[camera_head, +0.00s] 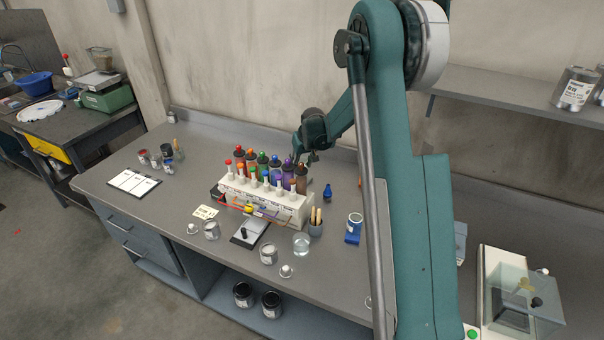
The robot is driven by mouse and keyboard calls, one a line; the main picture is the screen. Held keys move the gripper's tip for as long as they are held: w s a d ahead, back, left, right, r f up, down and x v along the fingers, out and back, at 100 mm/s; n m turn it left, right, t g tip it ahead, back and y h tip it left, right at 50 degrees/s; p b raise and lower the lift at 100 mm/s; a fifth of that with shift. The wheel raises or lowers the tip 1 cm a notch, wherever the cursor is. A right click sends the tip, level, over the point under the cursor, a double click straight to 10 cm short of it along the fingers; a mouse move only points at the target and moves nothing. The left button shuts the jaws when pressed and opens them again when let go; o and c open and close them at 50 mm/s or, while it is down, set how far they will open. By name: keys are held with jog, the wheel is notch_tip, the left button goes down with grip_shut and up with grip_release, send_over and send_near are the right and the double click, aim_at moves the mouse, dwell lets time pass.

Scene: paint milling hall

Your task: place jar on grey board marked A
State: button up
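Several small jars stand on the grey bench. One pale jar (211,231) is left of a small grey board (249,233); another pale jar (268,254) is in front of it, near the bench edge. A small dark item lies on the board. I cannot read a letter on it, so I cannot tell whether it is the board marked A. Nor can I tell which jar is meant. My gripper (311,158) is behind the right end of the bottle rack, partly hidden by bottles. Its fingers are too small and dark to show whether they are open or hold anything.
A white rack (262,203) of coloured bottles fills the middle of the bench. A cup of wooden sticks (315,224), a clear glass (301,244) and a blue-based can (354,228) stand to its right. A clipboard (133,182) lies left. My arm hides part of the right side.

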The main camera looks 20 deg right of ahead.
jog(key=shift+f, duration=0.3)
jog(key=shift+f, duration=1.9)
jog(key=shift+f, duration=0.15)
jog(key=o, duration=0.8)
jog(key=shift+v, duration=6.15)
